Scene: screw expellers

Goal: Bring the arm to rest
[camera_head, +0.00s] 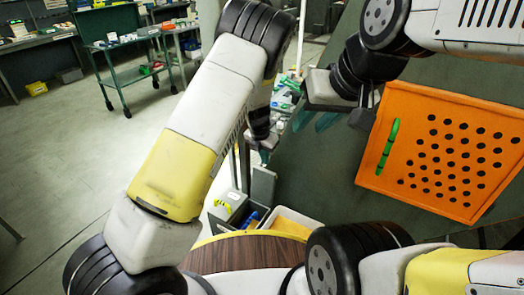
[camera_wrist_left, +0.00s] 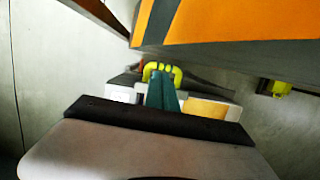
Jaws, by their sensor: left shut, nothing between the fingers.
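My left arm (camera_head: 195,145) rises from the lower left, bends at a black joint at the top and hangs down. My left gripper (camera_head: 263,143) is at its end, beside the dark green table's left edge. In the left wrist view the teal fingers (camera_wrist_left: 162,92) are together with nothing between them. My right gripper (camera_head: 314,121) hangs over the table, its teal fingers apart and empty.
An orange perforated crate (camera_head: 436,203) with a green strip (camera_head: 388,146) stands on the dark green table (camera_head: 318,178). A grey box (camera_head: 229,206) with yellow-green parts is below my left gripper.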

